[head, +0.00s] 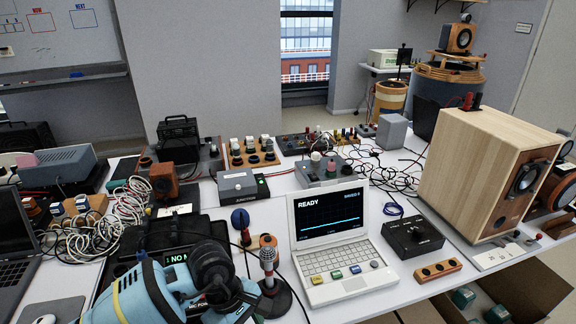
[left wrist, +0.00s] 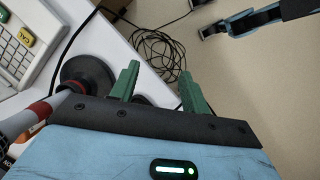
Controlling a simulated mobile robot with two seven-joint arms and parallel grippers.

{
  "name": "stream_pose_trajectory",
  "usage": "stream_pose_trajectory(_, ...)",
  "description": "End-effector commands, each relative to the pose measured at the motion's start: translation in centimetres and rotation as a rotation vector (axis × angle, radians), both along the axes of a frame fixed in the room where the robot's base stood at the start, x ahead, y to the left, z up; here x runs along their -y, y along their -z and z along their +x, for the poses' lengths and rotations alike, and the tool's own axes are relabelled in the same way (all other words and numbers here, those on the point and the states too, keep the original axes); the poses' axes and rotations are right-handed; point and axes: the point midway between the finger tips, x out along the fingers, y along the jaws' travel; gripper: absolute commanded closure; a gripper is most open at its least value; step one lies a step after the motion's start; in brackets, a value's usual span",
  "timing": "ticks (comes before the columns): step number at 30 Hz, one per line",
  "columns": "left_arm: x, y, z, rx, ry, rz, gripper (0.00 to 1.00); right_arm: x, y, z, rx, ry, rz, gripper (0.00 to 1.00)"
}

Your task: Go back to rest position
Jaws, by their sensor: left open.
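My left arm (head: 160,295) comes in at the bottom left of the head view, blue with dark joints, in front of the table. The fingertips of my left gripper are not clear there. In the left wrist view my left gripper (left wrist: 160,88) shows two green fingers, apart, with nothing between them. They are beside the round dark base (left wrist: 87,72) of the desk microphone (head: 268,258). A blue and dark arm part (left wrist: 255,20) shows at the upper right of the left wrist view.
A white table (head: 382,287) holds a READY device (head: 330,226), a black knob box (head: 412,237) and a wooden speaker (head: 478,165). A loose cable (left wrist: 158,55) lies near the fingers. Beige floor (left wrist: 270,85) is open at right of the left wrist view.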

Motion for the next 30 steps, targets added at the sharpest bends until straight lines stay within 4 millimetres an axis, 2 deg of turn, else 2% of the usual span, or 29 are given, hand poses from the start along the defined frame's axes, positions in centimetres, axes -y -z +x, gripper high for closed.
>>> stream_pose_trajectory(1, 1.6, 0.3, -1.4, -0.051, -0.031, -0.077, 0.54, 0.0, -0.2, 0.2, 0.004, 0.0, -0.001, 0.64)
stream_pose_trajectory(5, 5.7, -0.1, -4.7, -0.209, -0.15, -0.295, 0.54, 0.0, -0.5, 0.7, 0.016, 0.0, -0.001, 0.64)
stream_pose_trajectory(9, 10.1, -2.1, -8.2, -0.463, -0.352, -0.574, 0.54, 0.0, -0.8, 1.1, 0.025, 0.0, 0.0, 0.64)
stream_pose_trajectory(12, 12.3, -4.5, -9.5, -0.687, -0.541, -0.773, 0.54, 0.1, -0.9, 1.0, 0.025, 0.001, -0.001, 0.64)
stream_pose_trajectory(15, 13.0, -6.8, -9.7, -0.927, -0.748, -0.948, 0.54, 0.1, -1.0, 0.9, 0.024, 0.0, -0.002, 0.64)
stream_pose_trajectory(19, 12.0, -8.6, -8.5, -1.26, -1.041, -1.142, 0.54, 0.1, -1.2, 0.9, 0.027, 0.0, -0.002, 0.64)
stream_pose_trajectory(22, 9.9, -8.6, -7.2, -1.528, -1.28, -1.264, 0.54, 0.2, -1.4, 1.1, 0.031, -0.001, -0.003, 0.64)
stream_pose_trajectory(25, 6.8, -7.1, -6.1, -1.805, -1.53, -1.363, 0.54, 0.2, -1.6, 1.2, 0.036, -0.002, -0.005, 0.64)
stream_pose_trajectory(28, 3.2, -4.2, -5.8, -2.087, -1.785, -1.439, 0.54, 0.3, -1.8, 1.4, 0.04, -0.004, -0.006, 0.64)
stream_pose_trajectory(29, 2.0, -3.1, -6.0, 2.077, 1.783, 1.394, 0.54, 0.3, -1.9, 1.4, 0.042, -0.004, -0.006, 0.64)
stream_pose_trajectory(30, 0.5, -1.6, -6.3, 1.99, 1.714, 1.288, 0.54, 0.3, -1.9, 1.5, 0.044, -0.004, -0.007, 0.64)
